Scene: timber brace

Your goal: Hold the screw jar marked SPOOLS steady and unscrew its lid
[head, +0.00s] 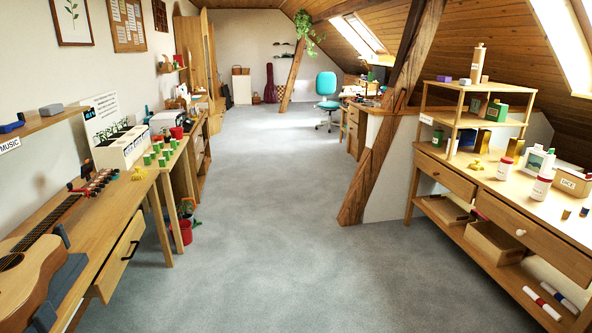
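The lids sit on the jars. Neither of my grippers shows in the view.
The right bench (455,172) has drawers and a low shelf with a wooden box (494,243). A slanted timber brace (368,170) stands left of it. A guitar (35,262) lies on the left bench. The grey floor (270,230) between is clear.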

